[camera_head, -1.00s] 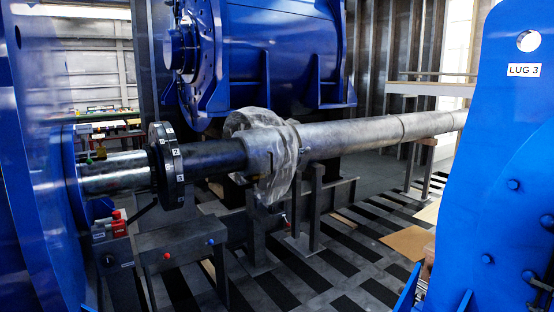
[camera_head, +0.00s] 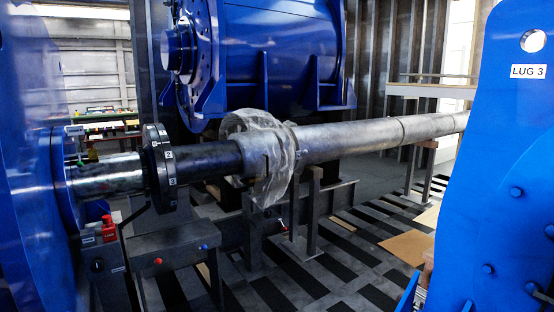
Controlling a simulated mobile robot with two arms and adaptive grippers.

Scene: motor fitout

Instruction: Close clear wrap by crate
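The clear wrap (camera_head: 268,160) is a crumpled, see-through sheet around the grey shaft (camera_head: 350,137) near the middle of the head view. It bulges above the shaft and hangs below it. Its far side is hidden, and I cannot tell whether its edges meet. I see no crate that I can identify for certain. Neither of my grippers is in view.
A dark numbered flange (camera_head: 158,168) sits on the shaft at the left, above a grey stand with a red control (camera_head: 108,229). Posts (camera_head: 313,210) stand under the shaft. A blue plate marked LUG 3 (camera_head: 510,150) blocks the right. Striped floor (camera_head: 350,262) lies between.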

